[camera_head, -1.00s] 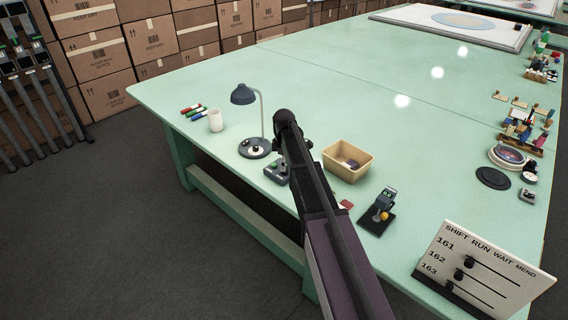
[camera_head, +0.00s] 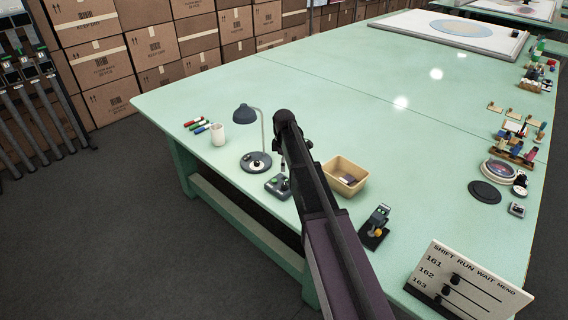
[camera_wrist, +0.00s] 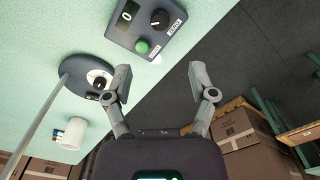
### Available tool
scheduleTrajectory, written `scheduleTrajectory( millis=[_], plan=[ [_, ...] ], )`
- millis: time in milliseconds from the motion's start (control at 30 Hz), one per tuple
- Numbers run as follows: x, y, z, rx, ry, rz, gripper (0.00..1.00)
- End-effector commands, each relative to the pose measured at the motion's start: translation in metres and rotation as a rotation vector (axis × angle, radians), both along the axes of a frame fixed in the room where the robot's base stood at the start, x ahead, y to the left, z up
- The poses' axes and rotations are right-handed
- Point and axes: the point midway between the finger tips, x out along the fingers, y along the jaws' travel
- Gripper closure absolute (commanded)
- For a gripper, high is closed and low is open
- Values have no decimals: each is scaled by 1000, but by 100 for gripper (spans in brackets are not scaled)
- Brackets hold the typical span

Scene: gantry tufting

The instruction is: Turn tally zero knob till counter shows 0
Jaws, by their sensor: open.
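The tally counter is a dark grey box (camera_wrist: 150,22) at the top of the wrist view. Its small display (camera_wrist: 127,13) seems to read 0. A black zero knob (camera_wrist: 159,18) with a white mark sits beside the display, near a ZERO label. A green button (camera_wrist: 142,46) is below the knob.
A desk lamp (camera_head: 256,158) stands just left of the box, with a white cup (camera_head: 218,135) and markers beyond. A tan bin (camera_head: 345,174) and a small device (camera_head: 376,224) are to the right. A SHIFT RUN WAIT MEND board (camera_head: 465,287) stands front right. The table's middle is clear.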

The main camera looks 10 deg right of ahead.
Motion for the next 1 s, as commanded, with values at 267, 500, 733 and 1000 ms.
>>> scheduleTrajectory(
  millis=[267, 500, 733, 1000],
  plan=[
    [0, 0, 28, 0, 0, 0, 27],
    [-35, 0, 30, 0, 0, -130, 27],
    [-66, 0, 35, 0, 0, -274, 27],
    [-104, 0, 40, 0, 0, -441, 27]
  ],
)
